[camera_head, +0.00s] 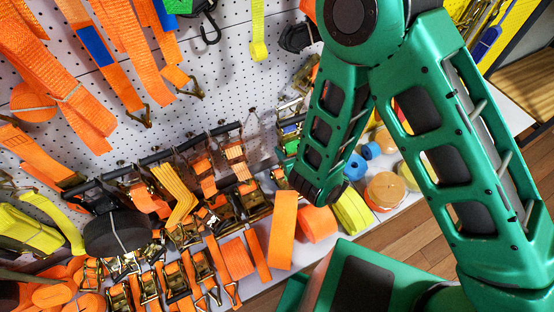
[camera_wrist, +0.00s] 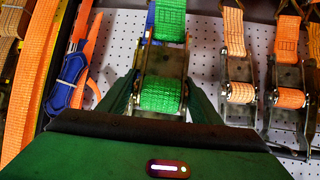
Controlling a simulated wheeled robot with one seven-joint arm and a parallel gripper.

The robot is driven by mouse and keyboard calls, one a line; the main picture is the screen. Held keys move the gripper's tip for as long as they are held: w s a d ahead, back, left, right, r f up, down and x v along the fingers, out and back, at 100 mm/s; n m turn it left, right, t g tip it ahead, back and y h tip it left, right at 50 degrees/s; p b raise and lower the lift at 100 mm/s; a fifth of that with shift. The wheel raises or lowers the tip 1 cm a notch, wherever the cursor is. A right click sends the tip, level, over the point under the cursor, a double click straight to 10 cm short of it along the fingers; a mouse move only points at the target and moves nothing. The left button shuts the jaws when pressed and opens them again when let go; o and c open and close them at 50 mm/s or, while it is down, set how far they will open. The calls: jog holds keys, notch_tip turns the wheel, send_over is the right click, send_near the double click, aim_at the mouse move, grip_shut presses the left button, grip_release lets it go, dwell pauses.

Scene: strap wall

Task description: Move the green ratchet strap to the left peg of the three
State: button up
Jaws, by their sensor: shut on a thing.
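In the wrist view the green ratchet strap (camera_wrist: 159,94) hangs upright, its green webbing (camera_wrist: 171,18) above a metal ratchet with a green-wound spool. My gripper (camera_wrist: 160,88) is shut on this ratchet, one dark finger on each side of it. In the head view my green arm covers the middle and right of the picture, and I cannot make out the gripper's fingertips. The three pegs of the task cannot be told apart in these views.
Ratchets with orange webbing (camera_wrist: 238,92) hang close to the right in the wrist view. An orange strap with blue wrap (camera_wrist: 68,82) is to the left. In the head view a rail with crowded ratchets (camera_head: 150,160) crosses the perforated board (camera_head: 140,75). Rolled straps (camera_head: 352,210) fill the shelf.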

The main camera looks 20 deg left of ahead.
jog(key=s+a+n+g+y, duration=0.1)
jog(key=s+a, duration=0.2)
jog(key=s, duration=0.3)
jog(key=shift+w+a+f, duration=0.45)
jog(key=shift+w+a, duration=0.6)
jog(key=shift+a, duration=0.25)
jog(key=shift+w+a+f, duration=0.45)
jog(key=shift+w+a, duration=0.65)
jog(key=shift+a, duration=0.25)
jog(key=shift+w+a+f, duration=0.45)
jog(key=shift+w+a, duration=0.6)
jog(key=shift+a, duration=0.25)
jog(key=shift+f, duration=0.1)
jog(key=o, duration=2)
jog(key=shift+f, duration=0.1)
jog(key=v, duration=1)
jog(key=shift+s+d+r, duration=0.15)
jog(key=shift+d+r, duration=0.05)
jog(key=shift+r, duration=0.1)
